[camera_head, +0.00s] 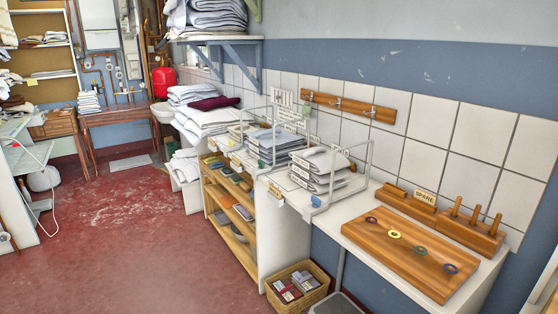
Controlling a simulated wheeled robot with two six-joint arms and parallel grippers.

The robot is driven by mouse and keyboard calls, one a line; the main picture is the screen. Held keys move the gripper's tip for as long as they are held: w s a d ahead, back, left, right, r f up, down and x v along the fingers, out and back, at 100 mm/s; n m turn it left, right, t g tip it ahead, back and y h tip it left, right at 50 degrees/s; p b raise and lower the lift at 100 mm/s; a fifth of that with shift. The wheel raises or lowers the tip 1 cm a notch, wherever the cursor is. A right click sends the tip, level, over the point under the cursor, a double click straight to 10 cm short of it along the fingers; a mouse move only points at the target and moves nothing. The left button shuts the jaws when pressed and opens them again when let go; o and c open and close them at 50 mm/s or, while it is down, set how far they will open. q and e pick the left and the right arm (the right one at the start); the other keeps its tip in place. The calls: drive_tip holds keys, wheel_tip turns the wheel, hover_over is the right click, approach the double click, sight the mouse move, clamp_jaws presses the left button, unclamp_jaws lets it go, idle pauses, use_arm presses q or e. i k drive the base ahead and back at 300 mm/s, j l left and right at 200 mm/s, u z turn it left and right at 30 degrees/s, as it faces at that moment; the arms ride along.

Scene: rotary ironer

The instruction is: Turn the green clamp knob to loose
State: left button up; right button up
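I cannot make out a green clamp knob in the head view. A small green ring (420,250) lies flat on a wooden board (385,258) at the right, between a yellow ring (394,234) and a dark blue ring (450,268); it looks like a loose ring, not a knob. A white machine or table (22,160) is cut off at the left edge, with no green knob showing on it. Neither of my grippers is in view.
Wire racks of folded cloth (318,172) stand on the white counter along the right wall. Below are a wooden shelf unit (232,228) and a wicker basket (297,285). A wooden table (118,112) stands at the back. The red floor (130,230) is mostly clear.

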sight(262, 163)
drive_tip(key=i+j+z, duration=0.2)
drive_tip(key=i+z, duration=0.25)
drive_tip(key=i+j+z, duration=0.25)
drive_tip(key=z, duration=0.25)
